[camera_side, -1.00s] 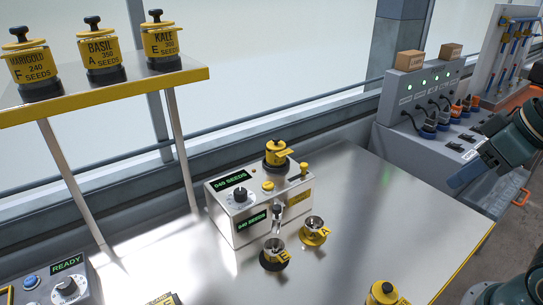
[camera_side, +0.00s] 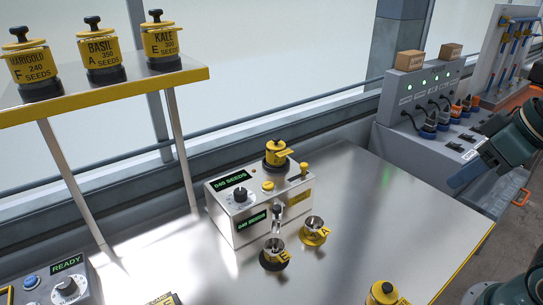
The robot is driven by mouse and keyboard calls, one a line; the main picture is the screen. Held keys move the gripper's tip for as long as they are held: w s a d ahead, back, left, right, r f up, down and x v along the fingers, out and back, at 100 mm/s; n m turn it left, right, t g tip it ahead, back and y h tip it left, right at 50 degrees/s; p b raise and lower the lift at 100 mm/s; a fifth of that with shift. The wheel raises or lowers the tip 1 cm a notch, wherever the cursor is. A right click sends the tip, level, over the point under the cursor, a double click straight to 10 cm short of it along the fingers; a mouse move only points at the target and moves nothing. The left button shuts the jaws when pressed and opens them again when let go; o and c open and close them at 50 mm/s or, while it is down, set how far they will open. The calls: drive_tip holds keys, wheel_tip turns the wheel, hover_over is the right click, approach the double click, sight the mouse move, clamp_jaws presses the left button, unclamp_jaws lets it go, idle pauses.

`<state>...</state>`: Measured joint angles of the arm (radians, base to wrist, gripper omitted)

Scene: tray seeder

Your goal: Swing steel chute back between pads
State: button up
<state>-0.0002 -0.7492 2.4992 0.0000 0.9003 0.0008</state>
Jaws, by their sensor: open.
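The steel chute (camera_side: 277,211) is a small bright part low on the front of the silver seed counter (camera_side: 222,212). It hangs above and near the cup marked E; its exact angle is too small to tell. The steel cup E (camera_side: 275,247) sits on a dark round base, and the steel cup A (camera_side: 314,224) sits on a yellow round base to its right and further back. The pads under the cups are mostly hidden. My gripper (camera_side: 463,176) is at the right edge, open and empty, well away from the chute, with its blue-grey finger pointing down left.
Another yellow canister (camera_side: 382,292) is at the front edge. A shelf (camera_side: 140,82) with labelled canisters is at left. Clear steel table (camera_side: 390,215) lies between cups and gripper.

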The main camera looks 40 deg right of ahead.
drive_tip(key=w+a+r+m+g, duration=0.1)
drive_tip(key=w+a+r, duration=0.15)
drive_tip(key=w, duration=0.45)
drive_tip(key=m+g, duration=0.5)
hover_over(277, 207)
wheel_tip(277, 207, down, 6)
drive_tip(key=shift+f, duration=0.15)
drive_tip(key=shift+f, duration=0.15)
wheel_tip(277, 207, down, 14)
drive_tip(key=shift+r, duration=0.25)
clamp_jaws()
